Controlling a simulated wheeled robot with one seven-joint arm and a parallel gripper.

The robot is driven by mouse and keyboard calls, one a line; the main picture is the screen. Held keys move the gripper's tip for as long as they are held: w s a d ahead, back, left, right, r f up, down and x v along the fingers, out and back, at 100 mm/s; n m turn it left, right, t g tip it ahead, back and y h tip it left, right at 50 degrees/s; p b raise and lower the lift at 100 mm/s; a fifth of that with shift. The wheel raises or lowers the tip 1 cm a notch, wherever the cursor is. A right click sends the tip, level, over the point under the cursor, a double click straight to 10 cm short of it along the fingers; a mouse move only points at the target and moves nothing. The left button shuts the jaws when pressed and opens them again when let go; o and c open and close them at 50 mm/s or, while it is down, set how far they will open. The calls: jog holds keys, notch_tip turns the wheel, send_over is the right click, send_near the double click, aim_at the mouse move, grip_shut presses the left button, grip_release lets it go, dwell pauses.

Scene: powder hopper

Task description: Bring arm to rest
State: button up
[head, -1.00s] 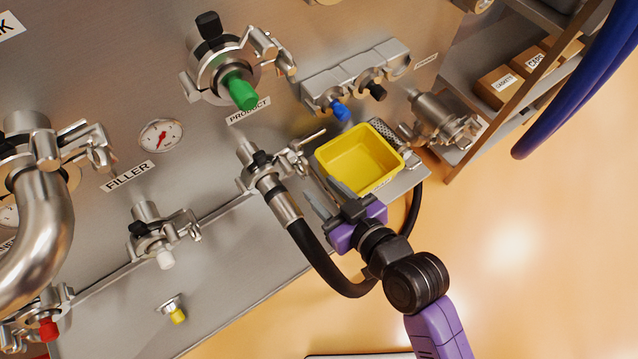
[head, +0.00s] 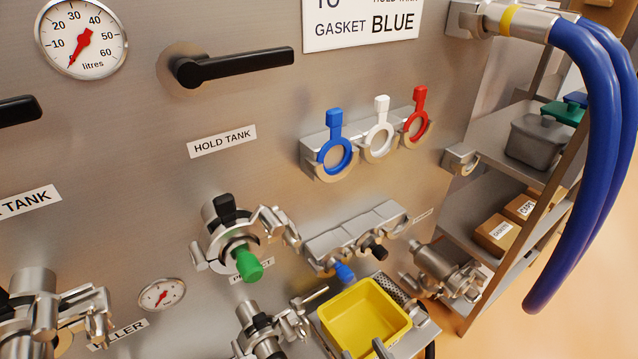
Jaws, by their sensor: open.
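Only the grey fingertips of my gripper (head: 364,352) show, at the bottom edge of the head view, in front of the near part of the yellow tray (head: 407,328). The fingers stand apart, with nothing seen between them. The rest of my gripper and the arm are below the picture. Whether the fingertips touch the tray cannot be told.
The steel panel carries a green-capped product port (head: 248,264), a black handle (head: 230,66) and blue (head: 336,140), white and red gasket rings. A blue hose (head: 600,130) hangs at the right, before a shelf rack (head: 515,195) with boxes. Floor shows at lower right.

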jog(key=s+d+r+m+h, duration=0.1)
jog(key=s+d+h, duration=0.1)
jog(key=s+d, duration=0.2)
jog(key=s+d+r+m+h+p, duration=0.1)
jog(key=s+d, duration=0.3)
jog(key=s, duration=0.7)
jog(key=s+d+r+m+h+p, duration=0.1)
jog(key=s+d+r+m+h, duration=0.1)
jog(key=s, duration=0.6)
jog(key=shift+s+d+r+g+h, duration=0.3)
jog(key=shift+d+h, duration=0.3)
jog(key=shift+d, duration=0.4)
jog(key=shift+w, duration=0.1)
jog(key=shift+c, duration=0.2)
jog(key=shift+d, duration=0.15)
jog(key=shift+c, duration=0.3)
